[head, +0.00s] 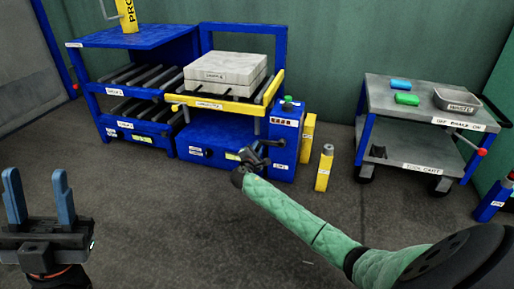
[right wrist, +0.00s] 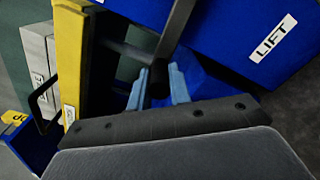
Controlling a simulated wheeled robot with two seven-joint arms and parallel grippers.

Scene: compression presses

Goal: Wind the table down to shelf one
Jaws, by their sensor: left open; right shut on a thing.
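The lift table (head: 266,98) has a yellow rim and carries grey slabs (head: 225,68) on top, above a blue base. To its left, the blue rack (head: 93,104) has an upper roller shelf (head: 115,92) and a lower one (head: 126,125); their labels are too small to read surely. In the picture, the table's front rim lies between these two shelf fronts. My right gripper (head: 262,160) is at the lift's front right. In the right wrist view its fingers (right wrist: 157,85) are shut on a dark crank handle (right wrist: 159,77). My left gripper (head: 38,185) is open and empty, low at the left.
A blue control box (head: 286,125) with a green button stands beside the lift, with yellow posts (head: 324,168) to its right. A grey tool cart (head: 420,102) holding a tray and coloured blocks stands at the right. The floor in front is clear.

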